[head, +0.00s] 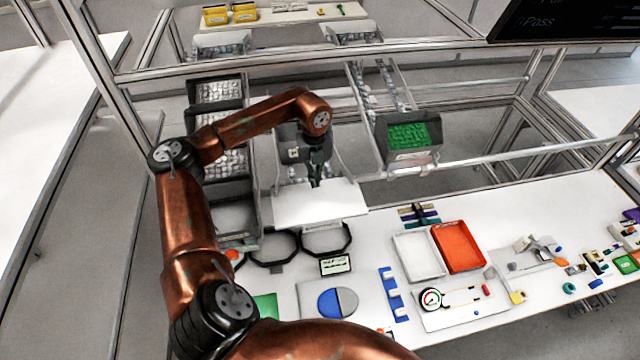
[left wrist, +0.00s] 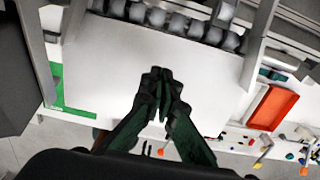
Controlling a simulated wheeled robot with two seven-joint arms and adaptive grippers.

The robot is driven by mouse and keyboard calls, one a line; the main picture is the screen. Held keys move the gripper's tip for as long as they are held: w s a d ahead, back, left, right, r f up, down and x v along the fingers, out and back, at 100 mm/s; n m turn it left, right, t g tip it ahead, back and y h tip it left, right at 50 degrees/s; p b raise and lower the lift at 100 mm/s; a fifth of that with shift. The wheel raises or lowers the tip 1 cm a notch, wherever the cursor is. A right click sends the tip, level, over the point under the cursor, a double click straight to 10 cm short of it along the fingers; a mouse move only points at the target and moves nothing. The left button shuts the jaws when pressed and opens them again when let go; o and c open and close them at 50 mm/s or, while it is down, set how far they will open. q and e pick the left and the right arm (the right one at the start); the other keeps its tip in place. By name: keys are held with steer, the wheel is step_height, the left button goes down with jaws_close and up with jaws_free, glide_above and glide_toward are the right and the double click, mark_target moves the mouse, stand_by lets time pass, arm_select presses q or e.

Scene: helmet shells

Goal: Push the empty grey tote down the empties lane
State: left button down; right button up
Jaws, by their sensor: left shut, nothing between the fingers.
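A grey tote (head: 236,218) with a bare pale inside sits at the near end of a row of grey totes, left of my gripper. My left gripper (head: 316,182) is shut and empty. It points down over a white plate (head: 322,206) at the near end of a roller lane; in the left wrist view the closed fingers (left wrist: 160,78) show over the same plate (left wrist: 120,55). I cannot tell whether the fingertips touch the plate. No tote shows on this plate. My right gripper is not in view.
Grey totes with white pieces (head: 220,92) fill the row's far part. A grey tote with green pieces (head: 408,134) stands on a lane to the right. Rollers (left wrist: 170,20) lie beyond the plate. The worktable holds a white tray (head: 419,256) and an orange tray (head: 458,247).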

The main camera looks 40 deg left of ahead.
arm_select(q)
step_height(320, 180, up, 7)
steer(key=s+d+p, duration=0.1)
steer(key=d+p, duration=0.1)
steer(key=p, duration=0.1)
steer(key=shift+s+f+p, duration=0.15)
steer(key=shift+s+p, duration=0.15)
stand_by(0.4)
